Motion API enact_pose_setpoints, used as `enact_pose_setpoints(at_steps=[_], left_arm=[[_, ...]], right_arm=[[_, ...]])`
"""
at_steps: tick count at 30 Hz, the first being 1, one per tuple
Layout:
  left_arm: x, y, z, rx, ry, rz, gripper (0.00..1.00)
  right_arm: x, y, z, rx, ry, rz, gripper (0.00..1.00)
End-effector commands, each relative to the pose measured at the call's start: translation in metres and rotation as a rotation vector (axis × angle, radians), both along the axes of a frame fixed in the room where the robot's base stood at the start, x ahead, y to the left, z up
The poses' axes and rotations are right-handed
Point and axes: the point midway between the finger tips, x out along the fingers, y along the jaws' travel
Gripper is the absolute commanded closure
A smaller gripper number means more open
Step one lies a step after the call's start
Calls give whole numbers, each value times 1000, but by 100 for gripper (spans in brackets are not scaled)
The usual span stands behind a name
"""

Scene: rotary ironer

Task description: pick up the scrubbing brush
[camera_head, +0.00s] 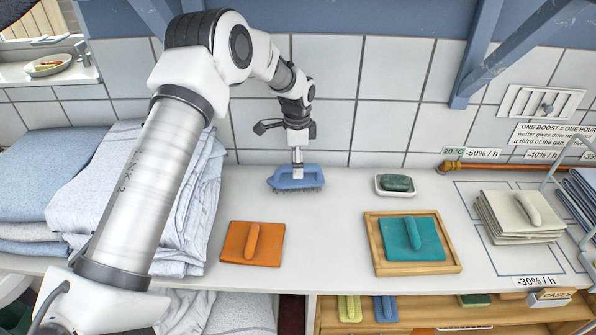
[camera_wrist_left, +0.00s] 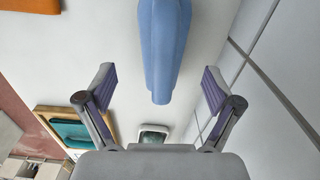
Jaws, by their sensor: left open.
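The scrubbing brush (camera_head: 296,178) has a blue body and dark bristles, and it rests bristles-down on the white counter near the tiled wall. My left gripper (camera_head: 297,170) reaches down over it from above. In the left wrist view the blue brush (camera_wrist_left: 165,45) comes in from the top, and the open fingers of my left gripper (camera_wrist_left: 159,82) stand one on each side of its line with a gap to both. I cannot tell how far the fingertips are above or around the handle. My right gripper is out of view.
A white dish with a dark green block (camera_head: 396,184) stands right of the brush. An orange pad (camera_head: 252,243) lies in front, and a wooden tray (camera_head: 370,240) holds a teal pad. Folded cloths (camera_head: 130,190) are piled left. The counter around the brush is clear.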

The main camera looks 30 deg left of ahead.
Motion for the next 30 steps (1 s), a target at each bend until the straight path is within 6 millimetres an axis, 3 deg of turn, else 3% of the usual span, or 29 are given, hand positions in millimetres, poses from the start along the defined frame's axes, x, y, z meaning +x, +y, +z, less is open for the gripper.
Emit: enact_pose_setpoints(at_steps=[5,9,15,16,21,22,30], left_arm=[[-1,2,-26,0,4,1,9],[-1,2,-48,1,1,0,9],[0,2,-52,0,-1,0,9],[0,2,-52,0,-1,0,13],[0,2,-52,0,-1,0,73],[0,2,-52,0,-1,0,77],[-1,2,-52,0,0,0,78]], right_arm=[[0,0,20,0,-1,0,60],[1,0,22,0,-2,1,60],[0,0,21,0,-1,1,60],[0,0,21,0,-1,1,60],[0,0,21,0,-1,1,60],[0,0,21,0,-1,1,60],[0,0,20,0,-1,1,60]])
